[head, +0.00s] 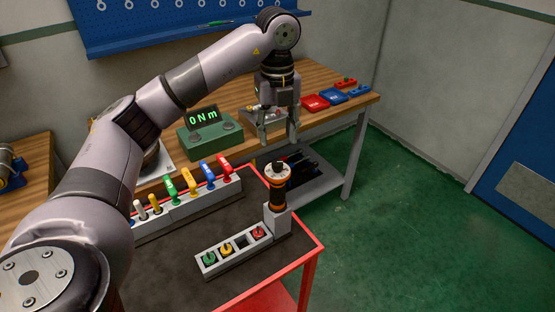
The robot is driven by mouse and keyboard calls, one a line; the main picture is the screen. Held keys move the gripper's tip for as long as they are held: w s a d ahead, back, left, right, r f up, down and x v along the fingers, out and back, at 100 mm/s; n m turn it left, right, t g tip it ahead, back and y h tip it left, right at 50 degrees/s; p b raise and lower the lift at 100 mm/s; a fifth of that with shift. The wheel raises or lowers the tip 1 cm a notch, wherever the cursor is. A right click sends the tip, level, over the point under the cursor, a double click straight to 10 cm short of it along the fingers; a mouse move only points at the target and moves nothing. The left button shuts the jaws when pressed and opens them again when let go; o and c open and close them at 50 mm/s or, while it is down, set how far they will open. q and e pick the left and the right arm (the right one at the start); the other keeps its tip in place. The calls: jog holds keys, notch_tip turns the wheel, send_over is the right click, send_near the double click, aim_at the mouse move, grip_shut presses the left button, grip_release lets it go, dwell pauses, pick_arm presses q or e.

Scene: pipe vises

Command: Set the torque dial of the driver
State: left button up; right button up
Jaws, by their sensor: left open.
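The driver (277,190), with an orange and black body, stands upright in a grey holder (276,218) at the right corner of the red-edged cart top. A green box with a display (204,117) reading "0 Nm" stands on the wooden bench. My right gripper is out of view.
A grey rack (187,205) holds several coloured-handled tools on the cart (180,270). A smaller grey block (232,249) in front holds green, yellow and red knobs, with one empty slot. Red and blue trays (315,103) lie on the bench's right end. Green floor at right is clear.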

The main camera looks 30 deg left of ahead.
aim_at(278, 162)
pick_arm(q)
notch_tip(278, 162, down, 8)
jog(key=shift+r+p, duration=0.1)
jog(key=shift+p, duration=0.7)
jog(key=shift+c, duration=0.3)
grip_shut()
